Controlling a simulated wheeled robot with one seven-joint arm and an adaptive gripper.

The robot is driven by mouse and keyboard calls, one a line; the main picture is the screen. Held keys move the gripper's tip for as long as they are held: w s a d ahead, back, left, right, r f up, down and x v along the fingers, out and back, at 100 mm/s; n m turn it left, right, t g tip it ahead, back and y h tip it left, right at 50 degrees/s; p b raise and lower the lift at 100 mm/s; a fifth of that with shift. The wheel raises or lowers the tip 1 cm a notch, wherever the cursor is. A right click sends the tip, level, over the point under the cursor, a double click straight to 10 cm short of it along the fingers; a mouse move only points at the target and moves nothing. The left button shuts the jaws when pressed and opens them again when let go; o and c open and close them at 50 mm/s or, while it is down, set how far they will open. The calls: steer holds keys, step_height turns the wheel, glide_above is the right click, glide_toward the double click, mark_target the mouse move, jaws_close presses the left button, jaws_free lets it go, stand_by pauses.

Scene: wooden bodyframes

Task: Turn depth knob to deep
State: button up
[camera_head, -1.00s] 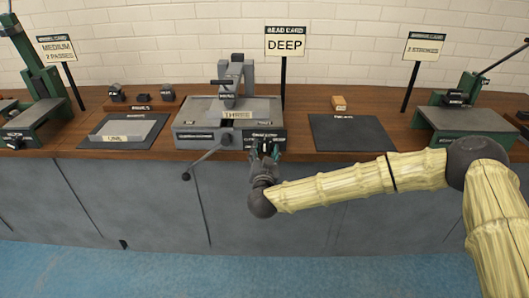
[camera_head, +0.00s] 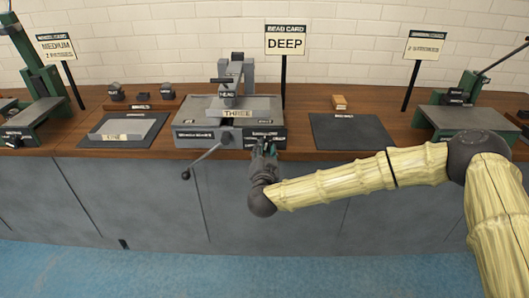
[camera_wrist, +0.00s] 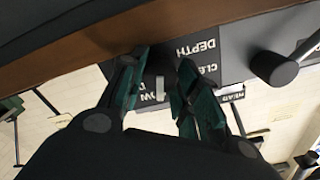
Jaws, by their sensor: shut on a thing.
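The grey bead machine (camera_head: 190,140) stands on the wooden bench with a block marked THREE (camera_head: 238,113) on its bed. A sign behind it, the bead card (camera_head: 285,42), reads DEEP. My gripper (camera_head: 265,148) is at the lower right of the machine's front face. In the wrist view my gripper (camera_wrist: 160,78) has its green-black fingers at the panel, beside the upside-down DEPTH label (camera_wrist: 196,48). The fingers are shut on the depth knob, which is mostly hidden between them.
A crank lever with a dark ball (camera_head: 186,175) sticks out left of my gripper. Dark mats lie left (camera_head: 90,142) and right (camera_head: 345,140) of the machine. Green presses stand at the far left (camera_head: 40,115) and far right (camera_head: 465,118). The floor before the bench is clear.

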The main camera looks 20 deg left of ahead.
steer(key=m+b, duration=0.1)
steer(key=m, duration=0.3)
steer(key=shift+f+m, duration=0.1)
steer(key=shift+m, duration=0.2)
steer(key=shift+m+b, duration=0.9)
steer(key=shift+m, duration=1.1)
steer(key=o, duration=1)
steer(key=shift+d, duration=0.1)
steer(key=v, duration=1.2)
